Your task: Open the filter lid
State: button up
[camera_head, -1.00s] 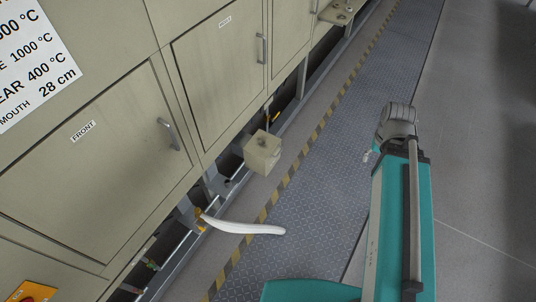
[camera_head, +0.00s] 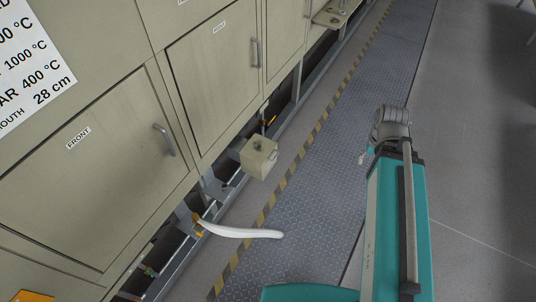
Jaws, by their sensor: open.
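A small beige box (camera_head: 258,158) with a small dark fitting on its top face hangs low beside the furnace, left of the picture's middle. It may be the filter with its lid, but I cannot tell for sure. No lid is seen raised. My teal arm (camera_head: 395,225) stands at the right, with a grey joint (camera_head: 391,125) at its upper end. A small pale part shows left of that joint, too small to make out. My gripper's fingers do not show, and nothing of mine touches the box.
Beige furnace doors (camera_head: 85,185) with handles line the left, one marked FRONT. A white curved piece (camera_head: 240,231) sticks out over the floor from an orange fitting. A beige ledge (camera_head: 330,18) juts out farther back. The patterned walkway (camera_head: 315,170) and right-hand floor look clear.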

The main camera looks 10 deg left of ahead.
aim_at(258, 149)
jog(key=u, duration=0.75)
jog(key=i, duration=1)
jog(key=u, duration=0.7)
jog(key=k, duration=0.7)
jog(key=z, duration=0.05)
